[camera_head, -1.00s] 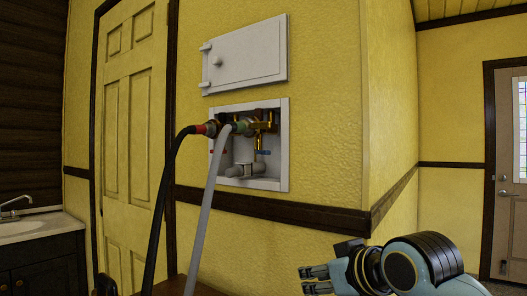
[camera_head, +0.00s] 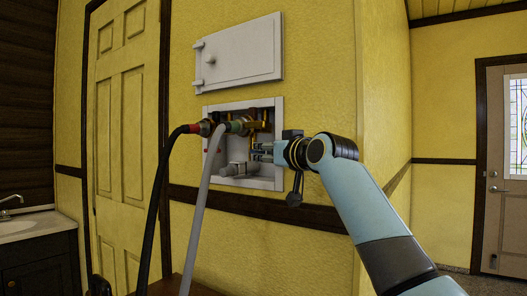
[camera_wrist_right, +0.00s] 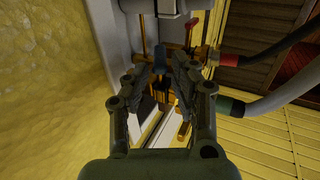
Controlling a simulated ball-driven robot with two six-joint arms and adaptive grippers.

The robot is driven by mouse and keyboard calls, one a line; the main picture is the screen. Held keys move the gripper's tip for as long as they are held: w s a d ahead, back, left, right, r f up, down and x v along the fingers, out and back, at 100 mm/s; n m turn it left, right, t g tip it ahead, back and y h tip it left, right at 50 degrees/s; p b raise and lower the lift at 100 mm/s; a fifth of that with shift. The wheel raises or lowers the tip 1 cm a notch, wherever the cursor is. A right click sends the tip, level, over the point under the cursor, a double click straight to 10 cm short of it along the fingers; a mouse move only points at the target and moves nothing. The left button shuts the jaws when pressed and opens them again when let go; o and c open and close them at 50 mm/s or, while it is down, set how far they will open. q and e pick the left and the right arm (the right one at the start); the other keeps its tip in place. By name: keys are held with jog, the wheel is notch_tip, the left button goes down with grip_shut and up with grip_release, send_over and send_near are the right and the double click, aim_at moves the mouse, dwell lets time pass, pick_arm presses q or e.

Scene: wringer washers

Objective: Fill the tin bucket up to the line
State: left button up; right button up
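No tin bucket shows in either view. A white recessed wall box (camera_head: 284,135) holds brass valves, and a black hose (camera_head: 158,205) and a grey hose (camera_head: 201,205) come out of it. My right gripper (camera_head: 256,152) reaches into the right side of the box. In the right wrist view its fingers (camera_wrist_right: 160,75) are open, one on each side of a blue valve handle (camera_wrist_right: 160,60). I cannot tell whether they touch it. In the head view the gripper hides this handle. My left gripper is not in view.
The box's white door (camera_head: 238,54) stands above the opening. The grey hose also shows in the right wrist view (camera_wrist_right: 275,92), right of the fingers. A sink (camera_head: 30,227) is at the far left, and a door (camera_head: 497,180) at the far right.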

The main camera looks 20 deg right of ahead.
jog(key=shift+w+a, duration=0.15)
jog(key=shift+w, duration=0.65)
grip_shut()
jog(key=shift+d+f+n+y+b, duration=0.2)
jog(key=shift+n+y+b, duration=0.1)
jog(key=shift+y+b, duration=0.2)
jog(key=shift+d+r+n+y, duration=0.15)
jog(key=shift+n+y, duration=0.25)
jog(key=shift+y, duration=0.2)
grip_release()
